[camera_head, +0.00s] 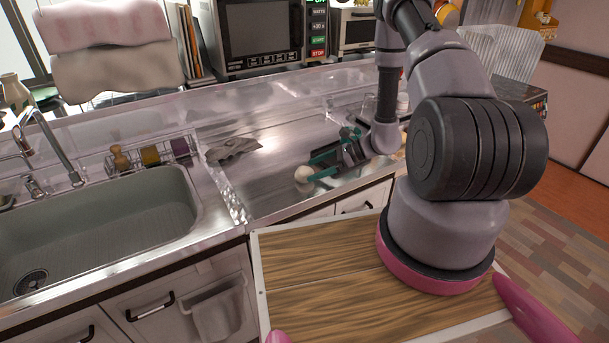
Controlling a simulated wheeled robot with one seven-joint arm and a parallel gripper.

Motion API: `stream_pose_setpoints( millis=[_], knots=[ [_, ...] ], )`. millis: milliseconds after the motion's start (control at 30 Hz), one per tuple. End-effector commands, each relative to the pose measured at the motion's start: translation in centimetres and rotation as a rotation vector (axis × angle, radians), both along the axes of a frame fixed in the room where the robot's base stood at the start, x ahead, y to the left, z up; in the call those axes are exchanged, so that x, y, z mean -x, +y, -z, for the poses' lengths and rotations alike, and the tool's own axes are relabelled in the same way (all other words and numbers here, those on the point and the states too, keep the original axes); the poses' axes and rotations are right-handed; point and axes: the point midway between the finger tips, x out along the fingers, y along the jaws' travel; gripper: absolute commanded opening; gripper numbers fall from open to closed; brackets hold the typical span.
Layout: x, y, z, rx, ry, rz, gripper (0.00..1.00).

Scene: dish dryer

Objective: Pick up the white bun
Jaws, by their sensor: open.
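The white bun (302,174) is a small, pale round thing on the metal counter (272,198), near its front edge. My gripper (313,169) reaches in from the right, low over the counter, with its teal fingers pointing left toward the bun. The fingers are spread apart. The bun is at the fingertips, at or just beyond the opening between them. I cannot tell whether either finger touches it. My arm hides part of the counter to the right.
A sink (95,232) with a faucet (50,145) is on the left. A crumpled grey item (232,148) lies behind the bun. A microwave (258,35) stands at the back. The counter's middle is mostly clear.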

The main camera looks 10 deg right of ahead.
Motion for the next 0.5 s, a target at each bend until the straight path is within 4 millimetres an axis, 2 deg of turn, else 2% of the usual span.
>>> stream_pose_setpoints(
  millis=[200,500],
  knots=[
    [-0.9,2.9,1.6,-0.001,0.001,-0.004,1.00],
    [-1.2,3.7,2.0,0.000,-0.001,0.000,1.00]
  ],
)
